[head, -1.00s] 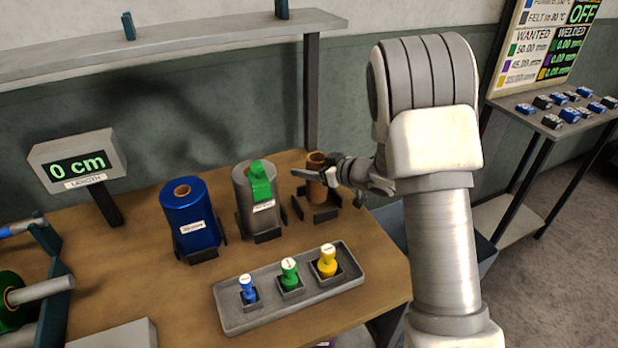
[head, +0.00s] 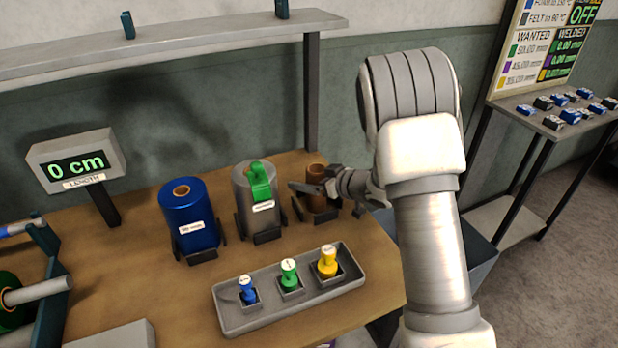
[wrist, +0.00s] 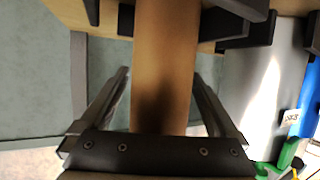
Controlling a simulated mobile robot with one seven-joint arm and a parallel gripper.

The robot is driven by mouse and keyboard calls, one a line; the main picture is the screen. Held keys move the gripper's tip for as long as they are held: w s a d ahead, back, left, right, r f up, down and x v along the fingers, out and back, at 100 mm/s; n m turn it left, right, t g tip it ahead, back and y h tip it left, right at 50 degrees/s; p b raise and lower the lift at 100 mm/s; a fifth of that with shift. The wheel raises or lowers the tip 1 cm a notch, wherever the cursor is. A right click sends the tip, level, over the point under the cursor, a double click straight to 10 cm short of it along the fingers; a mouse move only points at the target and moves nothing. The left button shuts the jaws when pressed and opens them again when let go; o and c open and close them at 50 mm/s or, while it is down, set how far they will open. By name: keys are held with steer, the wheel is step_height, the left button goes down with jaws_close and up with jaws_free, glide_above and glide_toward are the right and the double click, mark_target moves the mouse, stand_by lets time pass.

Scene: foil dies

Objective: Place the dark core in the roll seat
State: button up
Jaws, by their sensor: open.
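A brown tubular core (head: 317,174) stands upright between dark brackets of a seat (head: 298,209) at the right of the table's back row. It is the only bare core I can make out. My gripper (head: 318,189) is at the core's upper part, reaching in from the right. In the wrist view, the core (wrist: 165,55) runs between my two open fingers (wrist: 160,85), with a gap on each side. The seat's dark brackets (wrist: 248,32) also show at the top there. The core's lower end is partly hidden in the head view.
A grey tray (head: 235,322) with blue, green and yellow stamps lies in front. A length display (head: 78,160) stands at left. A shelf (head: 190,45) hangs above.

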steer(key=shift+r, duration=0.15)
steer(key=shift+s+d+r, duration=0.1)
steer(key=shift+d+r, duration=0.05)
steer(key=shift+d, duration=0.05)
steer(key=p+v, duration=0.1)
steer(key=v, duration=1)
steer(key=s+d+r+m+t+h, duration=0.1)
steer(key=s+d+r+m+h, duration=0.15)
steer(key=d+r+h, duration=0.35)
steer(key=s+d+r+m+t+h, duration=0.1)
steer(key=d+r+m+h, duration=0.25)
steer(key=r, duration=0.45)
steer(key=s+a+m+g, duration=0.1)
steer(key=s+a+g, duration=0.1)
steer(key=s, duration=1)
steer(key=s+a+m+g, duration=0.2)
steer(key=s+g, duration=0.2)
steer(key=s, duration=0.9)
steer(key=shift+s+a+r, duration=0.25)
steer(key=shift+a+r, duration=0.1)
steer(key=shift+r, duration=0.15)
